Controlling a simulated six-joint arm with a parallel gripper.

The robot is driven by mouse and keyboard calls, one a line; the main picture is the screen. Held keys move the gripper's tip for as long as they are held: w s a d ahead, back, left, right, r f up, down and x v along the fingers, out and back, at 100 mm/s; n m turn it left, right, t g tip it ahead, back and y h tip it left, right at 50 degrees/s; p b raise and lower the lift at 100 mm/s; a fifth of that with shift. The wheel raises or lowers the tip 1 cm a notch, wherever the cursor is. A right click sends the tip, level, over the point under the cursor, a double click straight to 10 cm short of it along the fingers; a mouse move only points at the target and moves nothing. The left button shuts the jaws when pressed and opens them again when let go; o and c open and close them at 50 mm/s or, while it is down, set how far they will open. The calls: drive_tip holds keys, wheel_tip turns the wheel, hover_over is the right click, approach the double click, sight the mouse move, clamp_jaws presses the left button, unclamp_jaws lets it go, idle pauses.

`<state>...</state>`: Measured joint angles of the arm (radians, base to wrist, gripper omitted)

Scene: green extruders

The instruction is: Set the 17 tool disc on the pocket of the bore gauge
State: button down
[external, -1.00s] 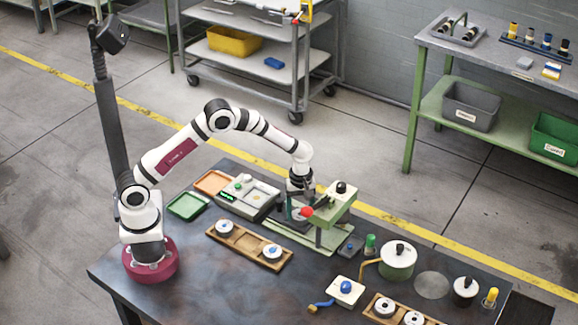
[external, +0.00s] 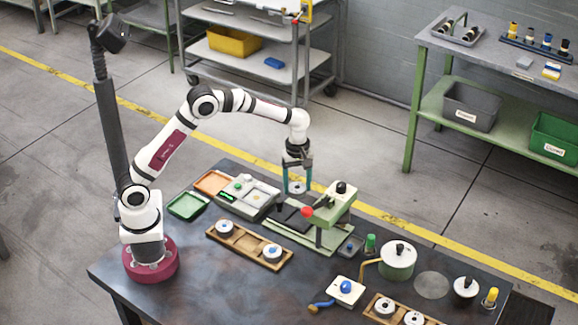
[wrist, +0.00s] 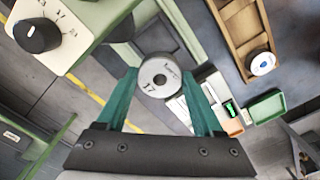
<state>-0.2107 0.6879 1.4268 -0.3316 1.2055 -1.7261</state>
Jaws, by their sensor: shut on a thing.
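The 17 tool disc (wrist: 159,76), a light grey ring with a dark centre hole and a 17 mark, sits between the teal fingertips of my gripper (wrist: 159,80). My gripper (external: 297,188) is shut on it and holds it in the air just behind and left of the green press (external: 328,208). The pale box with a green display (external: 240,193), which looks like the bore gauge, stands to the left of my gripper. In the wrist view it shows (wrist: 203,103) partly hidden behind the right finger. Its pocket is too small to make out clearly.
An orange tray (external: 211,182) and a green tray (external: 188,205) lie left of the box. A wooden rack (external: 248,246) with two discs lies in front. The press head with its black knob (wrist: 36,35) stands close to my gripper. A green pot (external: 397,262) is farther right.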

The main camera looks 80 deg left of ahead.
drive_tip(key=s+a+f+n, duration=0.1)
drive_tip(key=s+a+n, duration=0.3)
drive_tip(key=s+a, duration=0.7)
drive_tip(key=f, duration=0.7)
drive_tip(key=shift+d+f, duration=0.2)
drive_tip(key=shift+f, duration=0.1)
unclamp_jaws()
drive_tip(key=shift+r, duration=0.1)
